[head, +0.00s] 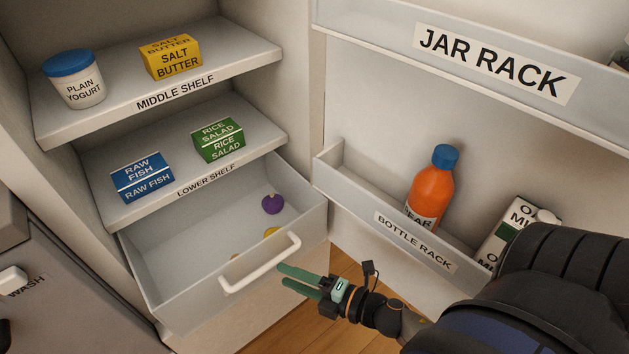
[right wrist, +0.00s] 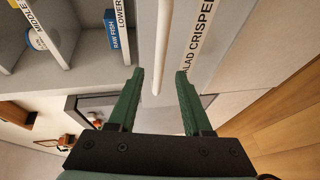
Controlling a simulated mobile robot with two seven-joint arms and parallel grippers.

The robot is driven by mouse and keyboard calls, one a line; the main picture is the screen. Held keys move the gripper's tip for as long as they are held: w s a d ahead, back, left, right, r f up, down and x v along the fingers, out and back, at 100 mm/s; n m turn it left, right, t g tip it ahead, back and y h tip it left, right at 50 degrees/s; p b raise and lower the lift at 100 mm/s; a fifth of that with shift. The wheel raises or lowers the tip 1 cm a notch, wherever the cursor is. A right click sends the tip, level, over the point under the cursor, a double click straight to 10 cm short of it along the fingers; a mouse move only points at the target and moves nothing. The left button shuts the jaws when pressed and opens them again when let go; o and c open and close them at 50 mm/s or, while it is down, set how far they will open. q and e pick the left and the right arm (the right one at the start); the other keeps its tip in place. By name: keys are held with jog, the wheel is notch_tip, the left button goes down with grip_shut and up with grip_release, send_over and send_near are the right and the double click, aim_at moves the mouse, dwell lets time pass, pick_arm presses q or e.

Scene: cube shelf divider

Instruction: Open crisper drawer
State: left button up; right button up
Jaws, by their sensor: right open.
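The crisper drawer (head: 172,281) is pulled out below the lower shelf, with its inside showing. Its white bar handle (head: 262,264) runs across the front. In the right wrist view the handle (right wrist: 162,45) appears between my fingers, touching neither, and the front carries a label reading "SALAD CRISPER" (right wrist: 197,40), partly cut off. My right gripper (head: 281,275) has green fingers, is open and empty, and is just in front of the handle. It also shows in the right wrist view (right wrist: 159,74). My left gripper is not in view.
A purple item (head: 272,204) and a yellow one (head: 271,231) lie in the drawer. The lower shelf (head: 118,210) holds raw fish and rice salad boxes. The door's bottle rack (head: 352,203), with an orange bottle (head: 431,190) and a carton, stands right of the drawer.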

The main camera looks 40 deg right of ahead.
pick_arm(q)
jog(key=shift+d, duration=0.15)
pick_arm(e)
jog(key=v, duration=0.6)
pick_arm(q)
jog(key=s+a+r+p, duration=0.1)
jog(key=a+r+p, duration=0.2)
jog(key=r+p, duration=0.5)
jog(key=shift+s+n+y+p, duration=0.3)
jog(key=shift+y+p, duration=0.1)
jog(key=shift+p, duration=0.75)
pick_arm(e)
jog(key=a+m+g+h, duration=0.1)
jog(key=m+g, duration=0.1)
jog(key=m, duration=0.4)
jog(key=s+a+m+g+h, duration=0.1)
jog(key=a+m+h, duration=0.1)
jog(key=m, duration=0.5)
jog(key=a+m+g+h, duration=0.1)
jog(key=m+g, duration=0.1)
jog(key=m, duration=0.5)
jog(key=shift+s+a+f+g, duration=0.2)
jog(key=shift+s+f+g, duration=0.05)
jog(key=shift+s+g, duration=0.1)
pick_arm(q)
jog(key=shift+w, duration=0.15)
